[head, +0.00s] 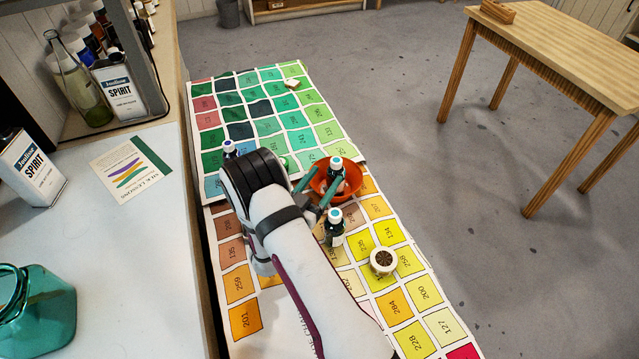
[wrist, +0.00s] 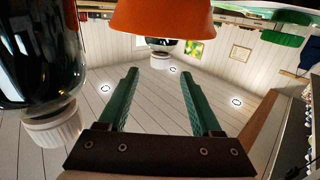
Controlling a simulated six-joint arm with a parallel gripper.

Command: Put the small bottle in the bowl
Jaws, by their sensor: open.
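The orange bowl (head: 322,187) sits on the colour-chart cloth in the head view. It shows upside down at the top of the wrist view (wrist: 165,18). A small dark bottle with a white and blue cap (head: 336,164) stands in the bowl; its white cap (wrist: 161,61) shows past the rim in the wrist view. My gripper (head: 325,182) is at the bowl's near left side. Its green fingers are apart in the wrist view (wrist: 160,72), with nothing held between them. My arm hides part of the cloth.
Another dark bottle (head: 334,228) stands just in front of the bowl, close to my gripper; a bottle looms large at left in the wrist view (wrist: 45,60). A third bottle (head: 229,149) is behind my arm. A white jar (head: 383,262) stands at the right front.

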